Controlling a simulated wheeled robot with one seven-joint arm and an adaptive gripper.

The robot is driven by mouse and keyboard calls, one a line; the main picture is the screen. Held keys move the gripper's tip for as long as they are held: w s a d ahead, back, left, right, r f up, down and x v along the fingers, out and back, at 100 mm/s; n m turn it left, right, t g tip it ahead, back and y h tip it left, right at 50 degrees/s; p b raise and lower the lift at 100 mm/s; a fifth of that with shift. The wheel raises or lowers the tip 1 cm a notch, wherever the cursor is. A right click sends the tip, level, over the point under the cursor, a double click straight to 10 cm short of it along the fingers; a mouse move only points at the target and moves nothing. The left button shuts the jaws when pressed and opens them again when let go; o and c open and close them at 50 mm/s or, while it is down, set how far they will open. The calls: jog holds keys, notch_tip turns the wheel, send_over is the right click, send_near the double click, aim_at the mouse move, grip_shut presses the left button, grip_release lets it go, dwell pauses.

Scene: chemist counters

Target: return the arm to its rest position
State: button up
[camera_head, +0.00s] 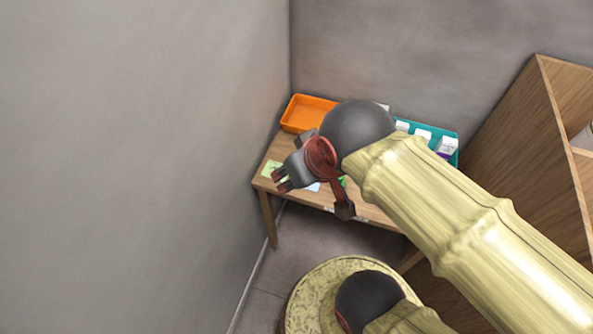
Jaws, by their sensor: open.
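My arm crosses the camera_head view from the lower right, its pale yellow link ending in a dark rounded joint. My gripper (312,195) is at the end of this arm, in front of a wooden table (365,209). Its fingers are spread apart, one at the left and one lower right. Nothing shows between them. The gripper and arm hide much of the table top.
An orange tray (304,112) stands at the table's back left. A teal tray (458,158) with several white boxes stands at the back right, partly hidden by my arm. A wooden shelf (548,130) rises at the right. Grey walls close the left and back.

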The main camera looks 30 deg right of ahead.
notch_tip(320, 180, down, 9)
jog(key=b, duration=0.9)
dwell(0.4)
